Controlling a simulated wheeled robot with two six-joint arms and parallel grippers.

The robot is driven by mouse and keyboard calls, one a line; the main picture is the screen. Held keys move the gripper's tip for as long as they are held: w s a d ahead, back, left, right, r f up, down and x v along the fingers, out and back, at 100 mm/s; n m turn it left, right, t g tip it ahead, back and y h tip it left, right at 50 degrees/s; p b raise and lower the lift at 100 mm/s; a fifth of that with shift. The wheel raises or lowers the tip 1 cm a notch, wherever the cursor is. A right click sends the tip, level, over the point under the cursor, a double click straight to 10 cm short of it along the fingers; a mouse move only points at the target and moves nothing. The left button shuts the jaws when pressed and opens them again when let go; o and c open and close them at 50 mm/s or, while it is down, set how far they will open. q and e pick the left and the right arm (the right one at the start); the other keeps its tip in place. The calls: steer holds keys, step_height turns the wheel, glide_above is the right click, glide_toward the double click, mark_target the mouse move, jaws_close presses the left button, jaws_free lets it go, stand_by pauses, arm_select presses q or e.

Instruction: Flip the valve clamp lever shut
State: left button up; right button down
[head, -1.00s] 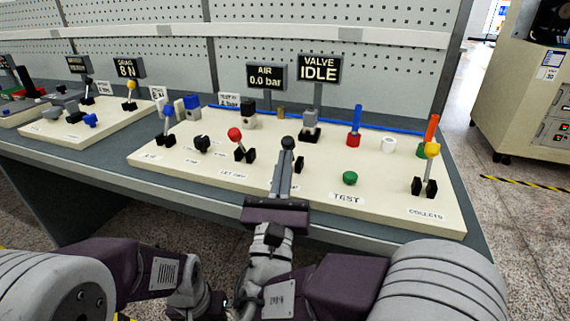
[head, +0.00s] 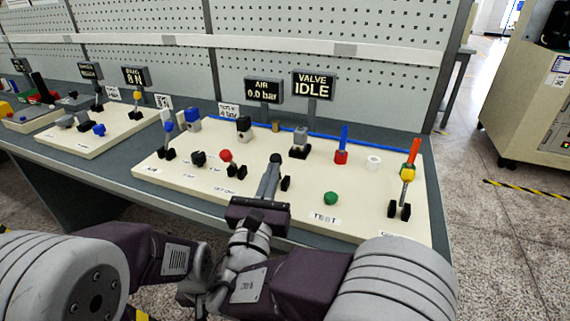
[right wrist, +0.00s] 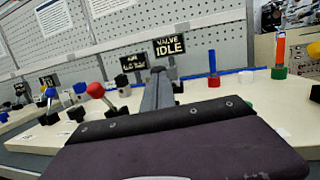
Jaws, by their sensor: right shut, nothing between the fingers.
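A lever with a black ball knob (head: 276,158) stands in the front middle of the cream board (head: 285,215); I take it for the clamp lever. Its rod is mostly hidden behind my right gripper (head: 269,178), which is shut and empty, its grey fingers overlapping the lever just below the knob. I cannot tell whether they touch. In the right wrist view the knob (right wrist: 158,70) shows just above the shut grey fingers. A grey valve block (head: 301,135) on a black base stands behind, under the "VALVE IDLE" sign (head: 313,85). My left gripper is out of view.
A red-knobbed lever (head: 226,156) stands left of my right gripper. A green button (head: 330,198) and a yellow-knobbed lever (head: 408,174) stand to the right. A blue rod in a red base (head: 341,157) is behind. The "AIR 0.0 bar" sign (head: 263,89) is at the back.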

steer(key=w+r+g+p, duration=0.1)
steer(key=g+p, duration=0.1)
steer(key=p, duration=0.3)
steer(key=w+d+r+g+y+p, duration=0.1)
steer(key=w+g+p, duration=0.1)
steer(key=p, duration=0.3)
steer(key=w+r+m+g+p, duration=0.1)
steer(key=g+p, duration=0.1)
steer(key=p, duration=0.3)
steer(key=shift+w+d+r+g, duration=0.2)
steer(key=shift+w+d+g, duration=0.1)
steer(key=shift+g, duration=0.1)
steer(key=shift+w+d+f+g+p, duration=0.1)
steer(key=shift+w+f+g+p, duration=0.15)
steer(key=shift+w+p, duration=0.2)
steer(key=shift+w+d+f+g+p, duration=0.1)
steer(key=shift+w+g+p, duration=0.15)
steer(key=shift+w+p, duration=0.15)
